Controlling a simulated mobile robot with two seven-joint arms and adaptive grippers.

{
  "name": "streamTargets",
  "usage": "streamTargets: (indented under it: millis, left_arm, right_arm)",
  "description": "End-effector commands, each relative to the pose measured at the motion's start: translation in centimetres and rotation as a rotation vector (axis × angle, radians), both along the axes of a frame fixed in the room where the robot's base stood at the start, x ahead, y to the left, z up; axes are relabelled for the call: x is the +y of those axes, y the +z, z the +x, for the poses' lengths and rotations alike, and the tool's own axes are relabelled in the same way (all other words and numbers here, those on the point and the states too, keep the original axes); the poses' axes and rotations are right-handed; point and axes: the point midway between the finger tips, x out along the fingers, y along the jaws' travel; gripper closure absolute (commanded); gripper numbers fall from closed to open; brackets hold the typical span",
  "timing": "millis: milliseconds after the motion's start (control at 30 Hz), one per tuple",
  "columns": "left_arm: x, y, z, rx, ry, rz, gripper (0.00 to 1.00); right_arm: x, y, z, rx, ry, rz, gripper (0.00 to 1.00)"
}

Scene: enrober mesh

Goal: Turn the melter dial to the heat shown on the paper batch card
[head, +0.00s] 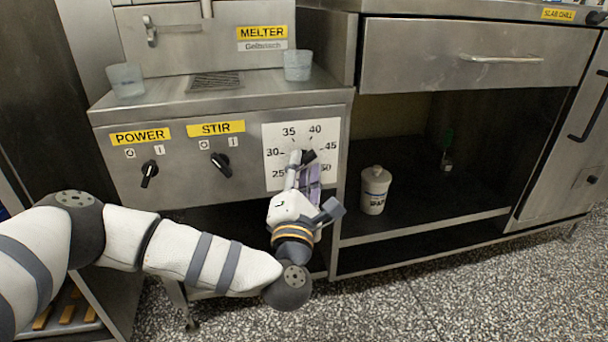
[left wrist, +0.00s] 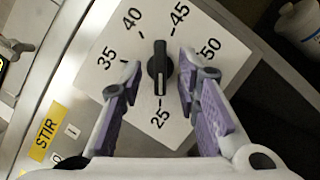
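The melter dial is a black knob (head: 309,156) on a white scale plate (head: 276,136) marked from 25 upward, below the MELTER label (head: 262,32). In the left wrist view the knob (left wrist: 158,72) has one end between 40 and 45 and the other toward 25; I cannot tell surely which end is the pointer. My left gripper (head: 304,165) is at the dial, its lilac-padded fingers open. In the left wrist view the fingers (left wrist: 157,78) stand either side of the knob, with gaps visible. My right gripper is out of view. I see no paper batch card.
The POWER switch (head: 149,170) and STIR switch (head: 221,163) sit left of the dial. Two translucent cups (head: 126,80) (head: 297,66) stand on the melter top. A white lidded tub (head: 374,190) stands on the shelf to the right. The floor in front is clear.

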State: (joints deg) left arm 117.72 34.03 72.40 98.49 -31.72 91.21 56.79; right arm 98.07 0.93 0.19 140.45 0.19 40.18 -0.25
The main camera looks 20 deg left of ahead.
Motion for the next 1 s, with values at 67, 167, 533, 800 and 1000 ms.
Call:
streamTargets:
  millis: [67,167,533,800,1000]
  left_arm:
    - [0.1,0.0,0.3,0.001,0.001,0.001,0.70]
    - [0.1,0.1,0.3,0.002,0.001,0.001,0.70]
    - [0.1,0.1,0.3,0.001,0.000,0.001,1.00]
    - [0.0,0.4,0.2,0.016,-0.001,0.025,1.00]
    - [0.1,0.9,0.2,0.071,-0.001,0.113,1.00]
  right_arm:
    - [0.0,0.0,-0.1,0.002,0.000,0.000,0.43]
    - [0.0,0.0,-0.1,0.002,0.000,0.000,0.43]
    - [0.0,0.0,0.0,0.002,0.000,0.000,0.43]
    - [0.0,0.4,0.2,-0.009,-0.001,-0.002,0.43]
    - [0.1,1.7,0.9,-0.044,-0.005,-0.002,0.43]
